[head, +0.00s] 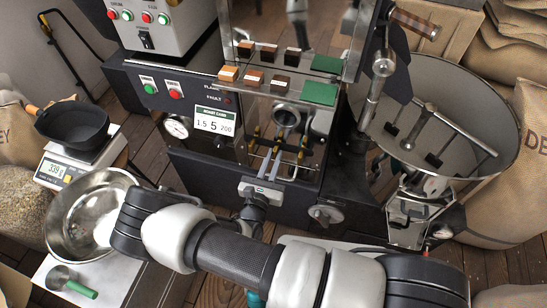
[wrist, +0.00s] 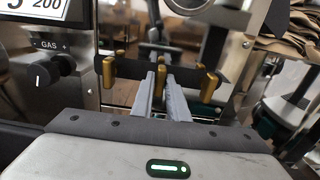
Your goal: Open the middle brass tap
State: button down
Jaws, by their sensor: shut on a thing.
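The middle brass tap (wrist: 160,76) stands between the tips of my gripper (wrist: 161,84), which is shut on it. A left brass tap (wrist: 108,74) and a right brass tap (wrist: 210,86) stand to either side, apart from the fingers. All three sit on a dark bar on the front of the roaster (head: 240,175). In the head view my gripper (head: 270,163) reaches the row of taps below the clear panel, and the fingers partly hide the middle tap. I cannot tell how far the tap is turned.
A gas knob (wrist: 52,68) is left of the taps. The round cooling bin (head: 480,105) with stirring arms stands right. A steel bowl (head: 75,215), a scale (head: 62,168) with a black pan (head: 75,124) and a green-handled scoop (head: 75,286) are left.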

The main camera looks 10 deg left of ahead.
jog(key=c, duration=1.8)
grip_release()
jog(key=s+a+p, duration=0.1)
jog(key=s+a, duration=0.1)
jog(key=s, duration=1.5)
jog(key=shift+s+a+p, duration=0.2)
jog(key=shift+p, duration=0.1)
